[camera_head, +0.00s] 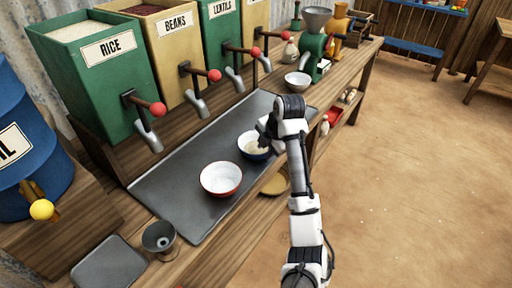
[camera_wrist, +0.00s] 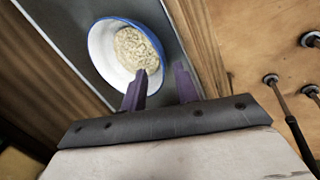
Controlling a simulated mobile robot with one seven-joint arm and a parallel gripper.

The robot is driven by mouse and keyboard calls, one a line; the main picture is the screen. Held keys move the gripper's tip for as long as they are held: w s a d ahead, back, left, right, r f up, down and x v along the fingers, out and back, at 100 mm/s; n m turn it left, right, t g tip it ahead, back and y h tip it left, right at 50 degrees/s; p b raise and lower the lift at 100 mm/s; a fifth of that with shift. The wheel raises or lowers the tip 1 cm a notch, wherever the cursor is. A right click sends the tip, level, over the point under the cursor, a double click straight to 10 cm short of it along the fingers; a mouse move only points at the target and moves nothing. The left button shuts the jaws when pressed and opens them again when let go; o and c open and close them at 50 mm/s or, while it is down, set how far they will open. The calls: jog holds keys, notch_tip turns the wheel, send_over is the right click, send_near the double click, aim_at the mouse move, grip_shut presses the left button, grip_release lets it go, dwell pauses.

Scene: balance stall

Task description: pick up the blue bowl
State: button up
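The blue bowl (camera_head: 252,155) is white inside with a blue rim and outside, and stands on the grey metal tray under the dispensers. In the wrist view the bowl (camera_wrist: 100,45) holds pale grain (camera_wrist: 136,47). My gripper (camera_head: 266,140) is at the bowl's right side, partly hiding it. In the wrist view my gripper (camera_wrist: 161,70) is open, with two purple fingers. The left fingertip overlaps the inside of the bowl and the right fingertip is outside, so the rim appears to lie between them. Contact cannot be told.
A red-rimmed white bowl (camera_head: 221,190) stands on the tray (camera_head: 165,190), nearer the camera. A plain white bowl (camera_head: 297,82) is farther back. Dispenser spouts with red knobs (camera_head: 158,109) overhang the tray's left side. A metal funnel cup (camera_head: 159,238) is at the front.

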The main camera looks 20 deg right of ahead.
aim_at(264, 153)
jog(key=shift+p+x, duration=0.35)
jog(key=shift+x, duration=1.25)
jog(key=shift+c, duration=0.2)
grip_shut()
jog(key=shift+a+r, duration=0.1)
